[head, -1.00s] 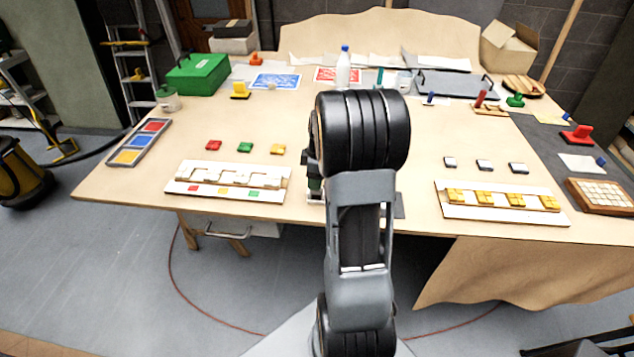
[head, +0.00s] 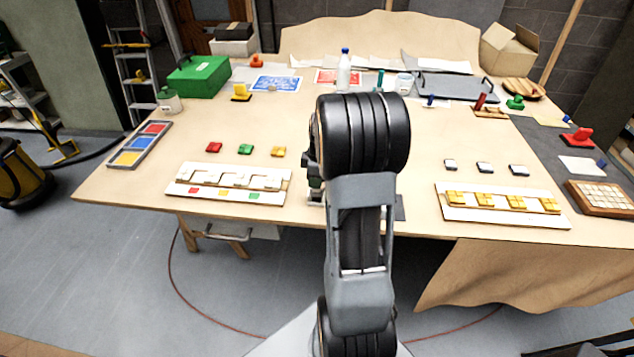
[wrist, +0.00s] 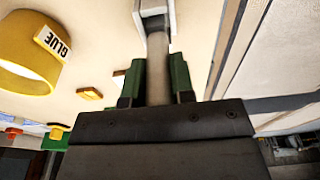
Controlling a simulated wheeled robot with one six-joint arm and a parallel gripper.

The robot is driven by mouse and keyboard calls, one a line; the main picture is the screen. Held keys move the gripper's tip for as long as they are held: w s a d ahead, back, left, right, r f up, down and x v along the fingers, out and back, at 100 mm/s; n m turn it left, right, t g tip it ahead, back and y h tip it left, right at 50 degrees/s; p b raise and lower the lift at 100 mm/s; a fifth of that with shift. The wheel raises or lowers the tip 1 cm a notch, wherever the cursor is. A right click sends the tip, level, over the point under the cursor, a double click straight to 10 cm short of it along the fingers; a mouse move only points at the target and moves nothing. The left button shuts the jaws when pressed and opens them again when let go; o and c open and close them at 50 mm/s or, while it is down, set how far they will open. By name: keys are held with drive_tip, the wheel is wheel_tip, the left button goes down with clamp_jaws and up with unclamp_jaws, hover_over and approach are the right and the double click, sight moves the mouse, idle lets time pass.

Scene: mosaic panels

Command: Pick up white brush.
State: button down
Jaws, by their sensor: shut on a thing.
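In the wrist view, my gripper (wrist: 158,80) has its two green fingers on either side of a pale, whitish handle, which I take to be the white brush (wrist: 157,58). The fingers are shut on it. The handle runs away from the gripper to a white and grey end at the top edge of the picture, where it is cut off. In the head view, my arm hides the brush and most of my gripper. I cannot tell whether the brush touches the table.
A yellow glue container (wrist: 25,55) is left of the fingers in the wrist view. In the head view, the table (head: 240,120) holds a white tile panel (head: 228,178) to the left, another panel (head: 500,203) to the right, and a white bottle (head: 344,70) behind my arm.

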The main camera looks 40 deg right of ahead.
drive_tip(key=shift+r, duration=0.15)
drive_tip(key=shift+r, duration=0.2)
drive_tip(key=r, duration=0.3)
drive_tip(key=shift+s+a, duration=0.1)
drive_tip(key=shift+a, duration=0.1)
drive_tip(key=s+a+r+b, duration=0.3)
drive_tip(key=s+a+r, duration=0.4)
drive_tip(key=a+r, duration=0.2)
drive_tip(key=shift+s+a+r, duration=0.15)
drive_tip(key=shift+s+a, duration=0.2)
drive_tip(key=shift+a, duration=0.75)
drive_tip(key=shift+d, duration=0.1)
